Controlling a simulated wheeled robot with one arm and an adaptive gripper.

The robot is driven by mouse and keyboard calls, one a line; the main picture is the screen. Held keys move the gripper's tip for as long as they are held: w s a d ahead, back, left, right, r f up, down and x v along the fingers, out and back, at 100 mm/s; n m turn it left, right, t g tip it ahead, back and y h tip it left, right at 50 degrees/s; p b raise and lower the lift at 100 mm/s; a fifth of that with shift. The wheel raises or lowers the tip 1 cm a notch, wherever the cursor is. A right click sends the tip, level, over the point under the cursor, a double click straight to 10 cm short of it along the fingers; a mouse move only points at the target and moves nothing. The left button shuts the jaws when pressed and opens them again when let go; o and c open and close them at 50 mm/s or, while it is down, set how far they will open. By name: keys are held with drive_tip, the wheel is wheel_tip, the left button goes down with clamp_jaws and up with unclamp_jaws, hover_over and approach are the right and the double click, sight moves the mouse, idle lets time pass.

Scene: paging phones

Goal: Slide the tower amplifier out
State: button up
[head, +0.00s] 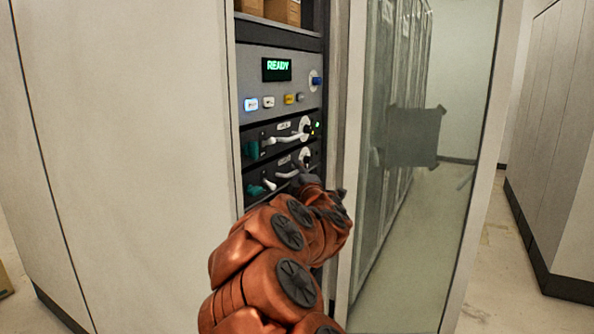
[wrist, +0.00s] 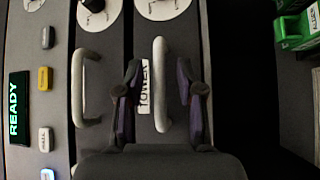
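The tower amplifier (wrist: 147,150) is a dark rack unit with a white label reading TOWER (wrist: 146,88) and a pale bar handle (wrist: 160,60). In the head view it is the lower of two stacked units, and its handle (head: 286,174) is partly hidden by my gripper (head: 299,172). In the wrist view my gripper (wrist: 158,72) is open, with one finger on each side of the TOWER handle. Gaps show between the fingers and the bar. The amplifier looks seated in the rack, level with the unit above.
A second unit with a similar handle (wrist: 86,88) sits directly above it. Over that is a grey panel with a green READY display (head: 276,69) and coloured buttons. A glass door (head: 420,220) stands open on the right; a plain cabinet side (head: 130,150) is on the left.

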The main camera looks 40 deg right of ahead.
drive_tip(key=shift+w+d, duration=0.2)
drive_tip(key=shift+w, duration=0.15)
drive_tip(key=shift+c, duration=0.3)
clamp_jaws()
